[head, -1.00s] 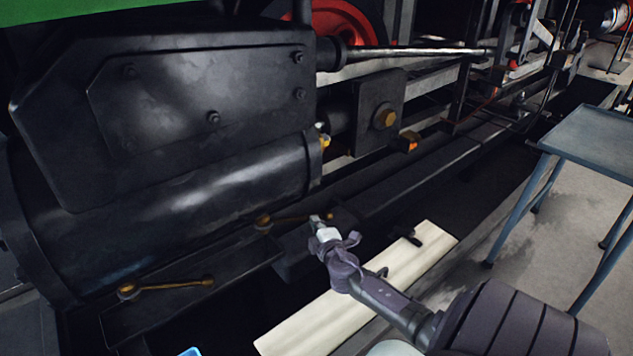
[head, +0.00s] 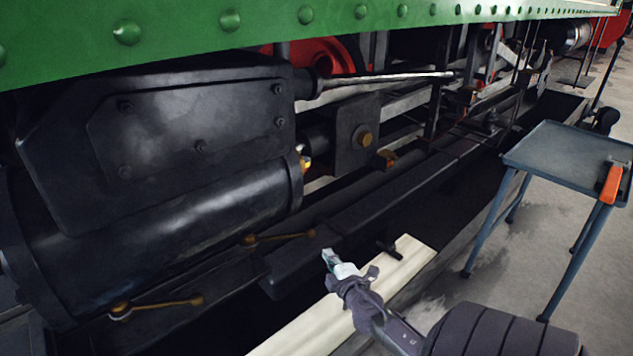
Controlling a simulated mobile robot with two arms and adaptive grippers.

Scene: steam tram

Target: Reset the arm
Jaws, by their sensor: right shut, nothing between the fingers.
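My right gripper (head: 330,258) is in the lower middle of the head view, at the end of my right arm coming in from the lower right. It is shut and holds nothing. Its tip is in front of the dark ledge and above the pale plank (head: 340,310). A brass lever (head: 280,237) lies on the ledge just left of and beyond the fingertips, apart from them in the picture. My left gripper does not show.
The black steam cylinder (head: 180,210) and the green riveted body edge (head: 300,20) fill the left and top. A second brass lever (head: 160,305) is at lower left. A blue-grey table (head: 570,155) with an orange object (head: 611,185) stands at right. A dark handle (head: 388,250) is near the plank.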

